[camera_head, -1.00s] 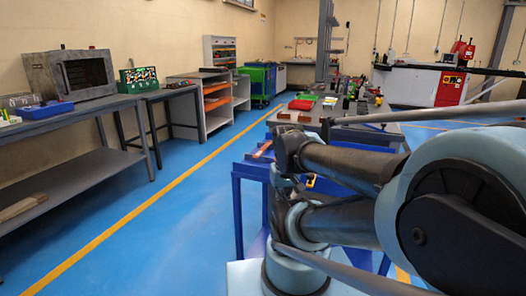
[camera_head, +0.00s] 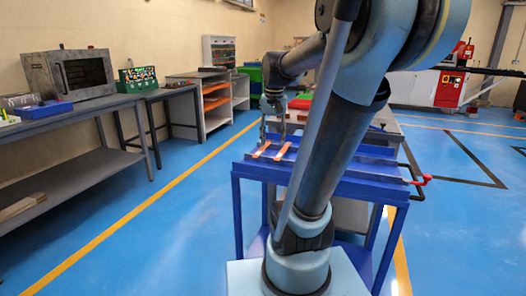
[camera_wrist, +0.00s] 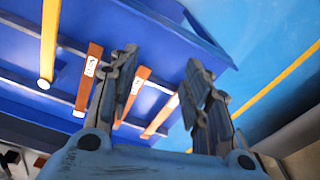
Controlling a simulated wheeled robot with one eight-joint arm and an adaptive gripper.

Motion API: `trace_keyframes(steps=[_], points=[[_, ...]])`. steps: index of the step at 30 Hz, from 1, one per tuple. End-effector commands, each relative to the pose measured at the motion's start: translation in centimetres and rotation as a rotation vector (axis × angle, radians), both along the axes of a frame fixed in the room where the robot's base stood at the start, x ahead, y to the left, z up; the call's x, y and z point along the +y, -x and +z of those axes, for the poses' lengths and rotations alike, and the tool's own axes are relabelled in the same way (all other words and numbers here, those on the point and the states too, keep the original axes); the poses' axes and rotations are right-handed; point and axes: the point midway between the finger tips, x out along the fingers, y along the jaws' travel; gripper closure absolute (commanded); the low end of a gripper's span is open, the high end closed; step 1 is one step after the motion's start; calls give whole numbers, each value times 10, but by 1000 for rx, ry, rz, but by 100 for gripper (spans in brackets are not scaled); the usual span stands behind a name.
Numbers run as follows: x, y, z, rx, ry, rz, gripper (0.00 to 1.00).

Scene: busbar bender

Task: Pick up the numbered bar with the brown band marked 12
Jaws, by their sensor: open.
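Several long bars lie on a blue bench (camera_head: 345,186). In the wrist view, one reddish-brown bar (camera_wrist: 84,92) and another (camera_wrist: 138,76) carry white labels whose marks I cannot read, so I cannot tell which is 12. In the head view, two orange bars (camera_head: 262,149) and (camera_head: 282,151) show on the bench. My gripper (camera_head: 273,138) is open and empty above their far ends. Its spread fingers (camera_wrist: 160,66) partly hide the bars.
A red-handled lever (camera_head: 422,181) sticks out at the bench's right end. Grey tables (camera_head: 75,112) stand along the left wall. A grey worktable with a red tray (camera_head: 300,103) stands behind the bench. The blue floor (camera_head: 150,220) to the left is clear.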

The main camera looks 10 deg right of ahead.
Motion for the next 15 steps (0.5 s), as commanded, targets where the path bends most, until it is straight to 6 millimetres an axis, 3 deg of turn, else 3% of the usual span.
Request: trace_keyframes(steps=[6,15], points=[[0,-63,34,30,-6,-82,56],[0,-149,63,70,-12,-197,56]])
